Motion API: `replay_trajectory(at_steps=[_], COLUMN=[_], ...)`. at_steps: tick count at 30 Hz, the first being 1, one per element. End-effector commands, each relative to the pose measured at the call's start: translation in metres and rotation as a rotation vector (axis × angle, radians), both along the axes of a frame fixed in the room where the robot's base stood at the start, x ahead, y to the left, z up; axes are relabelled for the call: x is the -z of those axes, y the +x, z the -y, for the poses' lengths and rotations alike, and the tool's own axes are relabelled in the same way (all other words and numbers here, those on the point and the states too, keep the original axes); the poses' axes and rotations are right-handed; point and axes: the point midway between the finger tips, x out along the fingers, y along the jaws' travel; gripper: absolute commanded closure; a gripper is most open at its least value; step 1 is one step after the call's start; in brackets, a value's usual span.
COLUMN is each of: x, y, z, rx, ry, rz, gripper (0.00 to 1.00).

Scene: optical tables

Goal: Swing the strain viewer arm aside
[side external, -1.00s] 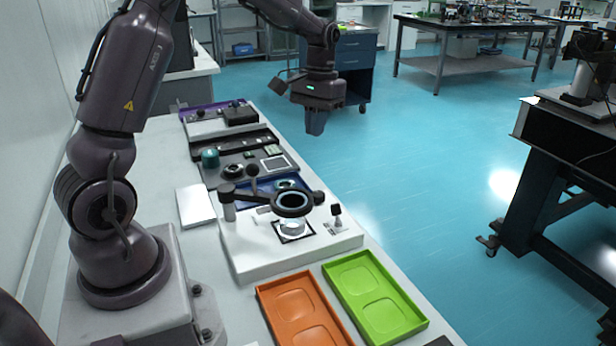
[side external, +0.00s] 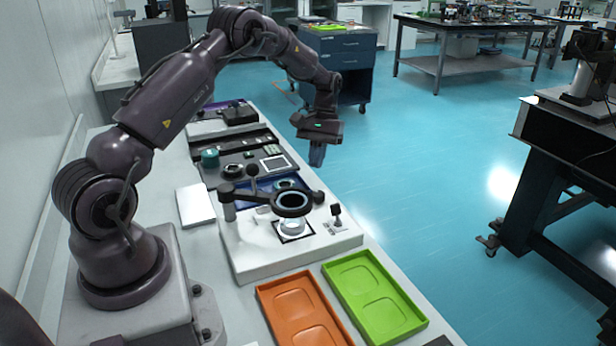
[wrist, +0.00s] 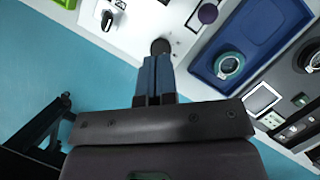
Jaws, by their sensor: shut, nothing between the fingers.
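The strain viewer is a white base (side external: 300,251) on the bench in the side view. Its dark arm runs from a grey post (side external: 228,208) at the left to a black ring (side external: 293,204), with a dark knob (side external: 318,197) at the right end. The ring sits over a clear round piece (side external: 292,227) on the base. My gripper (side external: 316,163) is shut and empty, above and behind the knob in the side view. In the wrist view, my shut blue fingers (wrist: 157,62) point toward a dark round end (wrist: 160,47), probably that knob. Contact cannot be told.
A blue tray (wrist: 262,35) with a ringed piece lies behind the viewer. Orange (side external: 303,312) and green (side external: 375,297) trays lie in front. A dark upright knob (side external: 336,211) stands on the base's right. Open floor lies right of the bench.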

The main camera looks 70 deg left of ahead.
Motion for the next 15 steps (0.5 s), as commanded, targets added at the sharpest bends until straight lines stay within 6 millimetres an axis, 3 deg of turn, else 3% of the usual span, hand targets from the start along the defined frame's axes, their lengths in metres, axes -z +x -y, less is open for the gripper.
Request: replay_trajectory(at_steps=[3,15], x=[0.025,0.023], y=[-0.008,-0.035], z=[0.007,0.032], rx=[0.001,0.001], ry=[-0.002,0.000], rz=[-0.003,0.001], gripper=[1.00,1.00])
